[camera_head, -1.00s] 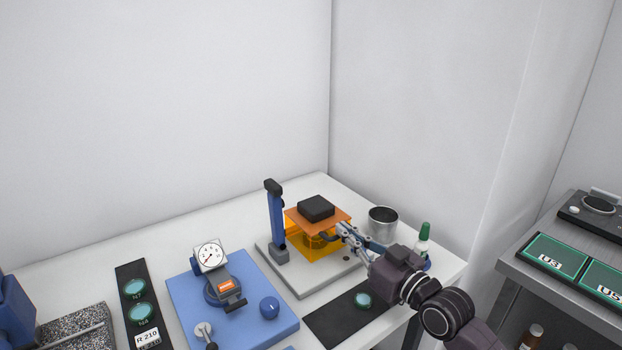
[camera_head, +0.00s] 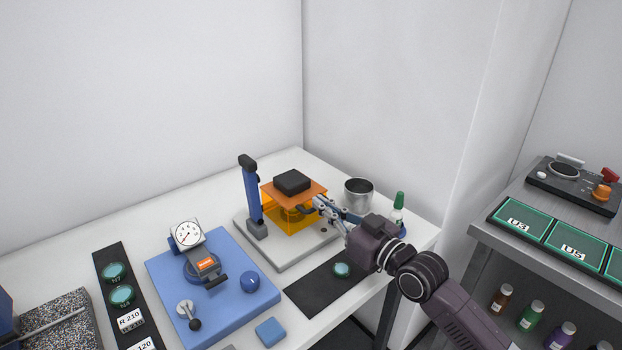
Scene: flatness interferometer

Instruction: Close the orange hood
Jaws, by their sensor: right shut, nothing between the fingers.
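The orange hood (camera_head: 291,217) is a translucent box on a grey base plate (camera_head: 284,260), next to a blue upright column (camera_head: 251,190). An orange plate with a black block (camera_head: 291,181) sits over it. My right gripper (camera_head: 312,209) is shut and empty, its fingertips at the hood's front right side. I cannot tell whether the fingertips touch the hood. The hood's right side is partly hidden by the fingers. My left gripper is not in view.
A metal cup (camera_head: 358,194) and a green-capped bottle (camera_head: 397,215) stand close to my right arm. A dark mat (camera_head: 315,285) with a green disc lies in front. A blue plate with a dial gauge (camera_head: 187,234) is at left. A side bench (camera_head: 545,215) stands at right.

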